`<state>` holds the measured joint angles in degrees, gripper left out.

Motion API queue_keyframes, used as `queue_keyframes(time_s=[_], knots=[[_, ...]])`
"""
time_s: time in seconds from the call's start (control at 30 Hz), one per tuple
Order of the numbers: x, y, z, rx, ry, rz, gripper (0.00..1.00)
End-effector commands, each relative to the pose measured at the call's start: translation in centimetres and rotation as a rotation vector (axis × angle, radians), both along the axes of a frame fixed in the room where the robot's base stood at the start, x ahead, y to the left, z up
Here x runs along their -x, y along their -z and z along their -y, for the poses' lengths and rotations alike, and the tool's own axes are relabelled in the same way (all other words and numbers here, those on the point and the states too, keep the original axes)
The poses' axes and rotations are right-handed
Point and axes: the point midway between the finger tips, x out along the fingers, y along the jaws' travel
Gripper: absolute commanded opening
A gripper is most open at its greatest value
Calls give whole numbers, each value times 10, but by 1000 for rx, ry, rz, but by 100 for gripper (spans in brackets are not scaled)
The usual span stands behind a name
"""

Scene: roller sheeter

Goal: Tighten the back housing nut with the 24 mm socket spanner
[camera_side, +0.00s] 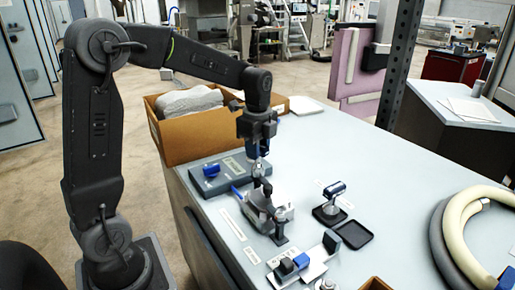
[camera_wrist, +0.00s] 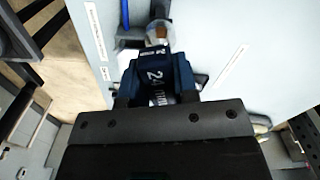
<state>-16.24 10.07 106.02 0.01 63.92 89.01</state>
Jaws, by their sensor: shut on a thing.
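My gripper (camera_side: 257,146) is shut on the dark blue handle of the 24 mm socket spanner. In the wrist view the handle (camera_wrist: 155,77) carries a "24" label and sits between the two fingers of my gripper (camera_wrist: 156,92). The spanner points down in the side view, its lower end above or at the top of a grey metal housing unit (camera_side: 264,208) on the bench. In the wrist view a pale round part (camera_wrist: 160,38) with a brownish centre shows just beyond the handle. The back housing nut cannot be made out, and I cannot tell whether the socket touches it.
A grey-green case (camera_side: 232,178) lies behind the unit, near a cardboard box (camera_side: 190,135). A blue-headed tool on a black stand (camera_side: 330,208) and a black tray (camera_side: 354,235) stand to the right. A small blue-and-black fixture (camera_side: 301,264) is in front. Thick hoses (camera_side: 462,225) lie far right.

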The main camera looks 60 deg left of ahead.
Motion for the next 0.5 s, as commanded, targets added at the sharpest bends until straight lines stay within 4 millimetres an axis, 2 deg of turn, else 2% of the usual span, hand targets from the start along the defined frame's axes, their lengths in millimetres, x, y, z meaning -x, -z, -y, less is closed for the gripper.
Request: queue_keyframes(time_s=[0.1, 0.5], knots=[[0, -1, 0, -1, -58, 3, 0], [-1, -2, 0, 0, -63, 4, 0]])
